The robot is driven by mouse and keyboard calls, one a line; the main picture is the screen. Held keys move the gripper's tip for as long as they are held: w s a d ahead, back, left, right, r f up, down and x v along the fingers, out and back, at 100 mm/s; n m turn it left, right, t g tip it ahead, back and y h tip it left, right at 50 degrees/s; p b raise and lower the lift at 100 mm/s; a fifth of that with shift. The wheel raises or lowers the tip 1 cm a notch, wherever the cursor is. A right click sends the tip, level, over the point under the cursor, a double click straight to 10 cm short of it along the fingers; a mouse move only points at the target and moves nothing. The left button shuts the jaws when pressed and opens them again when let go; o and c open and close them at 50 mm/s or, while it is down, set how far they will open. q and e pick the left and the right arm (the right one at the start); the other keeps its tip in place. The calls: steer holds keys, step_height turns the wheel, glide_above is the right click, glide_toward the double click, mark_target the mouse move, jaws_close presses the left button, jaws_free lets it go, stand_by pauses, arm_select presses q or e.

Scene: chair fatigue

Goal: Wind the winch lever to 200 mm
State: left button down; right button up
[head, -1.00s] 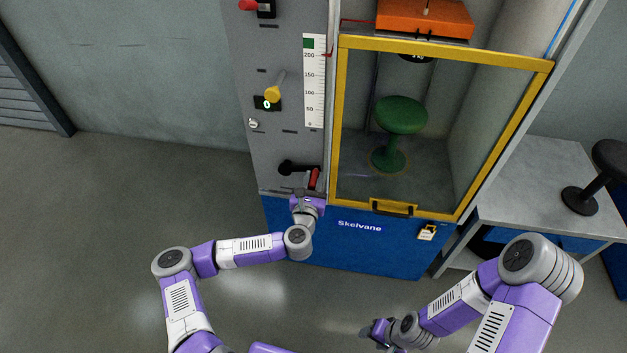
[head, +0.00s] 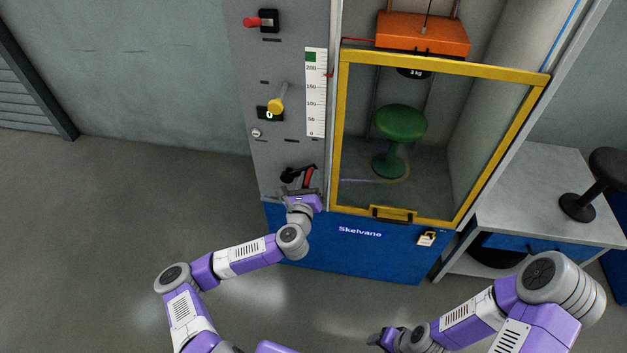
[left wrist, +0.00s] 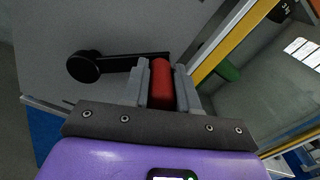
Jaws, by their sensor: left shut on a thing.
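The winch lever is a black crank (head: 288,176) with a red handle (head: 308,177), low on the grey panel left of the glazed cabinet. My left gripper (head: 302,188) is shut on the red handle. In the left wrist view, the red handle (left wrist: 161,84) stands between the two grey fingers, and the black hub (left wrist: 83,67) is to its left. A white scale (head: 315,100) marked up to 200 with a green band at the top stands above the lever. A red pointer (head: 330,75) is beside it, close to the 200 mark. My right gripper (head: 376,339) is low, away from the panel.
An orange weight block (head: 423,35) hangs above a green stool (head: 400,122) behind the yellow-framed door (head: 445,65). A yellow knob (head: 275,106) and a red-handled switch (head: 262,20) are higher on the panel. A side table (head: 530,210) with a black stool is at right.

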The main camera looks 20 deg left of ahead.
arm_select(q)
steer(key=c, duration=0.9)
jaws_free()
steer(key=shift+o, duration=0.2)
steer(key=s+d+p, duration=0.1)
steer(key=s, duration=0.6)
steer(key=shift+s, duration=0.3)
steer(key=shift+d, duration=0.15)
